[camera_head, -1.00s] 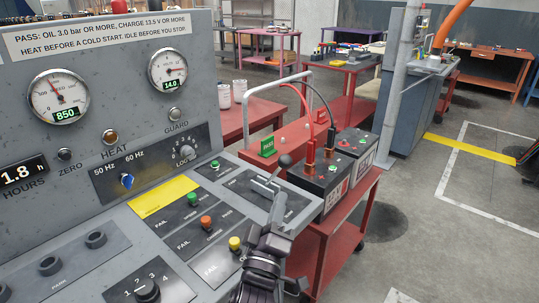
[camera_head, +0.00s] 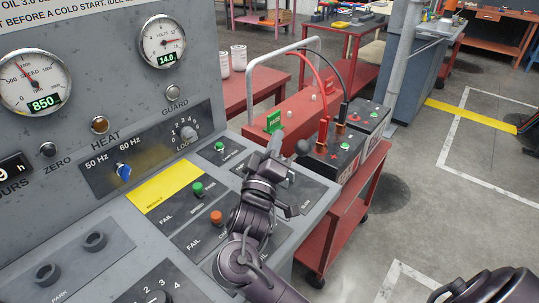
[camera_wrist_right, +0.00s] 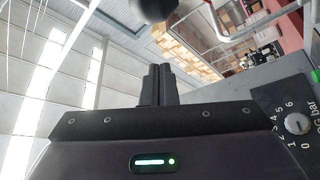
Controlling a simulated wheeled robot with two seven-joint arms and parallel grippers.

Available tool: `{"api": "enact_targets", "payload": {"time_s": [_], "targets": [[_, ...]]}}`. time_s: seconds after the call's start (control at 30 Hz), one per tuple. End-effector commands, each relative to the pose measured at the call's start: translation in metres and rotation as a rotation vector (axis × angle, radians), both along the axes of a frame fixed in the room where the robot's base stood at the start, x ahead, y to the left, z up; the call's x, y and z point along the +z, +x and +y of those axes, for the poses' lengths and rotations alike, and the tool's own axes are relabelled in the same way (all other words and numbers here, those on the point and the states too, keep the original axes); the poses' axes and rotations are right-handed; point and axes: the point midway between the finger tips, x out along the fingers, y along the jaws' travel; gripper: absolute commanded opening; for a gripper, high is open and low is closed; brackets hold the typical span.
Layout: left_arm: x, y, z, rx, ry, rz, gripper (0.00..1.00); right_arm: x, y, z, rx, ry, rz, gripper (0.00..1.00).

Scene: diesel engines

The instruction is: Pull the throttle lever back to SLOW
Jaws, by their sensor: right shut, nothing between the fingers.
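The throttle lever's black ball knob (camera_head: 303,147) stands above the right end of the sloping console, over the dark throttle plate (camera_head: 312,193). My gripper and wrist hide most of the lever's shaft and slot. My right gripper (camera_head: 274,143) is over the plate, its fingers shut and empty, just left of the knob in the head view. In the right wrist view the shut fingers (camera_wrist_right: 158,84) point towards the black knob (camera_wrist_right: 153,8) at the top edge, with a gap visible between them. My left gripper is not in view.
Green (camera_head: 198,189) and orange (camera_head: 216,217) buttons and a selector knob (camera_head: 187,133) are close by on the console. Batteries (camera_head: 335,157) with cables stand on a red cart (camera_head: 345,215) just beyond. Open floor lies to the right.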

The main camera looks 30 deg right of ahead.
Motion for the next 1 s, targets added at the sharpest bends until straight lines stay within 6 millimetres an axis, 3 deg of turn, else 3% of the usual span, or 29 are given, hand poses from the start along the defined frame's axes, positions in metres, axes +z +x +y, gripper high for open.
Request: {"api": "enact_targets", "payload": {"time_s": [0.13, 0.33, 0.8, 1.0], "targets": [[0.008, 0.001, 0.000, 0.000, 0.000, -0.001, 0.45, 0.009, 0.017, -0.020, -0.002, -0.004, 0.001, 0.00], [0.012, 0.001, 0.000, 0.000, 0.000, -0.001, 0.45, -0.012, -0.003, -0.030, 0.001, -0.002, 0.004, 0.00], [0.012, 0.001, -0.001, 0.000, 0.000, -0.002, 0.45, -0.018, -0.010, -0.034, 0.001, 0.000, -0.001, 0.00], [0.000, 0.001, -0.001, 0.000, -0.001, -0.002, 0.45, -0.032, -0.024, -0.041, 0.000, 0.035, -0.082, 0.00]]}}
